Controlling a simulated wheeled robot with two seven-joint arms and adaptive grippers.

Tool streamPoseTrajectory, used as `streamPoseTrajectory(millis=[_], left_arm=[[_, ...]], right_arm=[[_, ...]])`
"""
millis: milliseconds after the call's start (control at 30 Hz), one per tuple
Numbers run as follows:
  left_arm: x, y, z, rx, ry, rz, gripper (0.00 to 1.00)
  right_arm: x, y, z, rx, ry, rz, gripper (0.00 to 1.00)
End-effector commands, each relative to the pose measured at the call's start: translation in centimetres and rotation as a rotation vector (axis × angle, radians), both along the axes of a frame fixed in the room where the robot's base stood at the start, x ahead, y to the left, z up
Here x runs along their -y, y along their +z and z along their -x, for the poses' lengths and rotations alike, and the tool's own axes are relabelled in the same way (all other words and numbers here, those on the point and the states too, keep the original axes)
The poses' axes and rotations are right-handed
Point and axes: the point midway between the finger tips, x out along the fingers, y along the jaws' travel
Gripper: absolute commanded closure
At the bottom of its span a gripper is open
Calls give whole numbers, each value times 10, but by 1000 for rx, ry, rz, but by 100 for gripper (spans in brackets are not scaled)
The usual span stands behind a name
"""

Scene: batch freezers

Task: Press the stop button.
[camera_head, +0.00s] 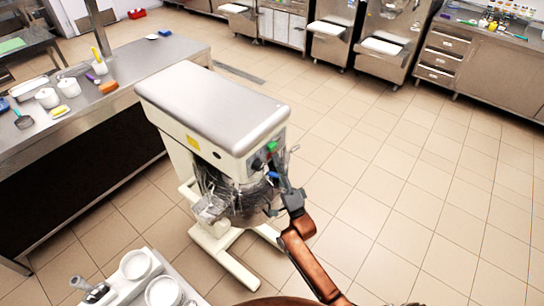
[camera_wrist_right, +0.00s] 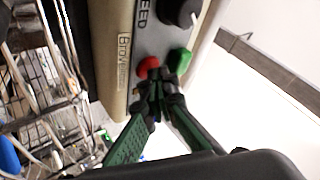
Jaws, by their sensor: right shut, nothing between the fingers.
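The red stop button (camera_wrist_right: 147,66) is a small round button on the grey control panel of the mixer (camera_head: 210,105). A green button (camera_wrist_right: 180,60) sits to its right, and a black knob (camera_wrist_right: 182,11) sits above them. My right gripper (camera_wrist_right: 160,82) is shut and empty, its fingertips just below and between the two buttons. I cannot tell whether the tips touch the red button. My left gripper is not in view.
The wire guard (camera_wrist_right: 42,90) of the mixer bowl lies left of the panel. A metal counter (camera_head: 185,52) with pots stands at the left. A tray with white cups (camera_head: 135,265) is at the lower left. The tiled floor at the right is clear.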

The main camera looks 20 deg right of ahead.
Motion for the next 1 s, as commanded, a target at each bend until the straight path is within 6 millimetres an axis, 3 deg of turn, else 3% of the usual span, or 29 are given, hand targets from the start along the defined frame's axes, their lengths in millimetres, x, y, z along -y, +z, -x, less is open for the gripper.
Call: streamPoseTrajectory(millis=[1000], left_arm=[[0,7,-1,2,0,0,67]], right_arm=[[9,0,16,0,1,-1,100]])
